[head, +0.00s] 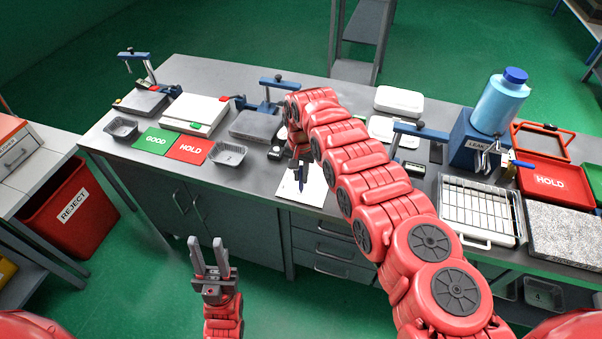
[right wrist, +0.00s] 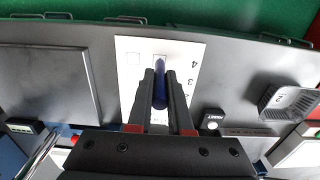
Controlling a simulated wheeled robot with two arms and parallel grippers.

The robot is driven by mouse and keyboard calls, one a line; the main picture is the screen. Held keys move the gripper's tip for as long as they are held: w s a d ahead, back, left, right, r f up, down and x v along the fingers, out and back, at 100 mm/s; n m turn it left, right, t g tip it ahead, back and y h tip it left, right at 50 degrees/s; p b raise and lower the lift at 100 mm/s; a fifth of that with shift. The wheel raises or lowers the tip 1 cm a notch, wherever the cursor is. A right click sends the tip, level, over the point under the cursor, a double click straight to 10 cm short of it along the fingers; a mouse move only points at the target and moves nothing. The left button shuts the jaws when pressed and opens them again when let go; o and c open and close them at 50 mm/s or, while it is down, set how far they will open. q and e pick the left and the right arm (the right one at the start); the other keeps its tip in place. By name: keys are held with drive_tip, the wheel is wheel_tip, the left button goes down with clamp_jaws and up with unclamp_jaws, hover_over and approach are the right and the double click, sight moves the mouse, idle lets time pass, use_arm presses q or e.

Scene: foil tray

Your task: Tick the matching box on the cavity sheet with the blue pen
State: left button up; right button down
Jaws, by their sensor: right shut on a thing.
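The white cavity sheet (head: 312,190) lies at the front edge of the bench. In the right wrist view the sheet (right wrist: 128,84) shows printed numbers, including 4 and 3, and a square box left of the pen tip. My right gripper (head: 301,164) is shut on the blue pen (head: 301,184) and holds it tip down over the sheet. The pen (right wrist: 160,88) also shows between the fingers in the right wrist view. I cannot tell whether its tip touches the paper. My left gripper (head: 206,242) is open and empty in front of the bench, below its top.
Green GOOD (head: 155,139) and red HOLD (head: 190,148) mats lie further left.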

drive_tip(key=shift+w+d+b, duration=0.35)
drive_tip(key=shift+d+b, duration=0.05)
drive_tip(key=shift+b, duration=0.7)
idle(1.0)
drive_tip(key=shift+r, duration=0.1)
drive_tip(key=shift+r+p, duration=2.4)
drive_tip(key=shift+r, duration=0.55)
